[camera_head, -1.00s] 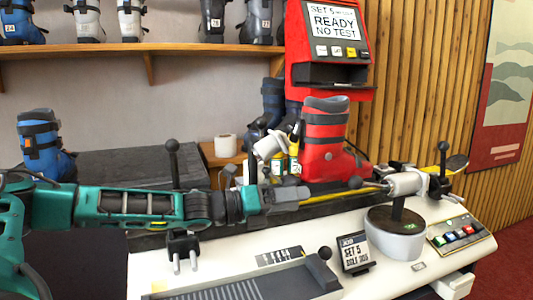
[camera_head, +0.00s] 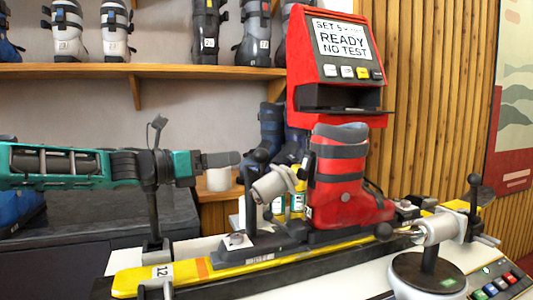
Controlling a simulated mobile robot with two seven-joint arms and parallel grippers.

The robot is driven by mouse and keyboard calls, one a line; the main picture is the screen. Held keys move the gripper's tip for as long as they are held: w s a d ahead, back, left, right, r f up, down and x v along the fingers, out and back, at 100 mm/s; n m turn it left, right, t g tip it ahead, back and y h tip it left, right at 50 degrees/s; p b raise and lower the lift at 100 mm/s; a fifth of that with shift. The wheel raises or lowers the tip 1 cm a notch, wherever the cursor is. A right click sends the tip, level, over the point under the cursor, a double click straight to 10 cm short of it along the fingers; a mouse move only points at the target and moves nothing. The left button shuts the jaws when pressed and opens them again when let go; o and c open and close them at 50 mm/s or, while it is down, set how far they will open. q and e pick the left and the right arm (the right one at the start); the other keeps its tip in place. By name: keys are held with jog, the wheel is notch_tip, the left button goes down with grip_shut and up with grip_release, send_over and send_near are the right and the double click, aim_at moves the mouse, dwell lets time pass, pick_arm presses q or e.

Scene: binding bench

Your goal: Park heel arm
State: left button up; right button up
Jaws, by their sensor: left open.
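A red ski boot (camera_head: 345,190) stands upright on a yellow ski (camera_head: 215,270), toe to the right. Behind its heel, a grey cylinder on a black mount, which looks like the heel arm (camera_head: 270,186), leans up toward the boot's back; a black ball knob (camera_head: 262,156) shows at its top. My left gripper (camera_head: 236,159) comes in from the left, level with that knob and left of it. Its fingers overlap edge-on; it is open, with nothing visible in it. I cannot tell the depth gap to the heel arm. My right gripper is out of view.
A toe-side unit with a grey cylinder (camera_head: 440,229) stands right of the boot, above a round grey pedestal (camera_head: 428,281). A red tester screen (camera_head: 340,45) reads READY NO TEST. A black post stands under my left forearm. A boot shelf (camera_head: 150,71) runs behind.

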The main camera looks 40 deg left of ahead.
aim_at(255, 153)
pick_arm(q)
jog(key=p+x, duration=0.2)
jog(key=x, duration=0.4)
jog(key=shift+w+d+p, duration=0.15)
jog(key=shift+w+p, duration=0.15)
jog(key=shift+p, duration=0.05)
jog(key=p, duration=0.1)
jog(key=w+p, duration=0.1)
jog(key=shift+w+d+r+p, duration=0.1)
jog(key=shift+d+r+p, duration=0.1)
jog(key=shift+r+p, duration=0.1)
jog(key=shift+w+p, duration=0.3)
jog(key=shift+p, duration=0.3)
jog(key=shift+w+p, duration=0.45)
jog(key=shift+p, duration=0.5)
jog(key=shift+w+p, duration=0.2)
jog(key=shift+p, duration=0.3)
jog(key=shift+w+d+f+p, duration=0.2)
jog(key=shift+w+p, duration=0.4)
jog(key=shift+p, duration=0.55)
jog(key=shift+w+d+f+p, duration=0.1)
jog(key=shift+w+d+p, duration=0.15)
jog(key=shift+w+p, duration=0.1)
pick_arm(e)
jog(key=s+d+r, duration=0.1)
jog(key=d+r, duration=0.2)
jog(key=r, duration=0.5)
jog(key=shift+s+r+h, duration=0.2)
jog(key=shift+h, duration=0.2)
